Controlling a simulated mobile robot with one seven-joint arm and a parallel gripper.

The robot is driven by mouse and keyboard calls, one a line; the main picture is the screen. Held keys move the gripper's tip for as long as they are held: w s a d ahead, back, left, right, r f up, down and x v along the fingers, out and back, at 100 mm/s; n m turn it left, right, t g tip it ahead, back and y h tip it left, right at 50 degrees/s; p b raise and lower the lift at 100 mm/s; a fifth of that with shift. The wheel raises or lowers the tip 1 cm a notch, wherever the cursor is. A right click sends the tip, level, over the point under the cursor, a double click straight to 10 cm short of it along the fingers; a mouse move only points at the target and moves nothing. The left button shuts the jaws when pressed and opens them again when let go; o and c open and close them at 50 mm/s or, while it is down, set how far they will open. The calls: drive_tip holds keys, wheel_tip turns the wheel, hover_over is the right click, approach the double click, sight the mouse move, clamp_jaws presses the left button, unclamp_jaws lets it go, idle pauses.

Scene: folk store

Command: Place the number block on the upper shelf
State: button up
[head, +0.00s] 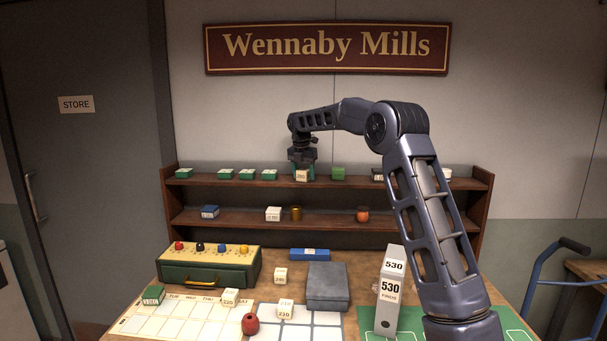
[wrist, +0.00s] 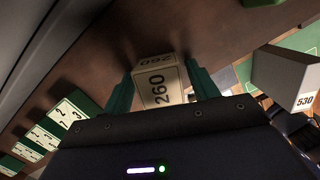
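The number block (head: 301,176) is cream and is at the upper shelf (head: 350,184), near its middle. In the wrist view the block (wrist: 158,88) shows "260" on its side and its top. My gripper (head: 303,168) reaches down over the upper shelf.
The lower shelf (head: 240,220) holds several small items. A "530" box file (head: 389,290) stands on the table near my arm.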

sight(302, 171)
drive_tip(key=shift+r, duration=0.1)
wheel_tip(302, 171, up, 12)
drive_tip(key=s, duration=0.2)
drive_tip(key=s+d+r+m, duration=0.4)
drive_tip(key=s+d+m, duration=0.4)
drive_tip(key=s+d, duration=0.3)
drive_tip(key=s+d+f+m+t, duration=0.1)
drive_tip(key=s+d+f+m, duration=0.3)
drive_tip(key=s+d+m, duration=0.65)
drive_tip(key=s+d+f+m+t, duration=0.1)
drive_tip(key=s+d+f+m, duration=0.35)
drive_tip(key=s+d, duration=0.65)
drive_tip(key=s+d+f+m, duration=0.1)
drive_tip(key=s+f+m, duration=0.3)
drive_tip(key=s+f, duration=0.2)
drive_tip(key=s+d+f+m+t, duration=0.1)
drive_tip(key=s+f+m, duration=0.3)
drive_tip(key=s, duration=0.6)
drive_tip(key=shift+s+d+f+m+y, duration=0.3)
drive_tip(key=shift+s+f+y, duration=0.1)
drive_tip(key=shift+f, duration=0.45)
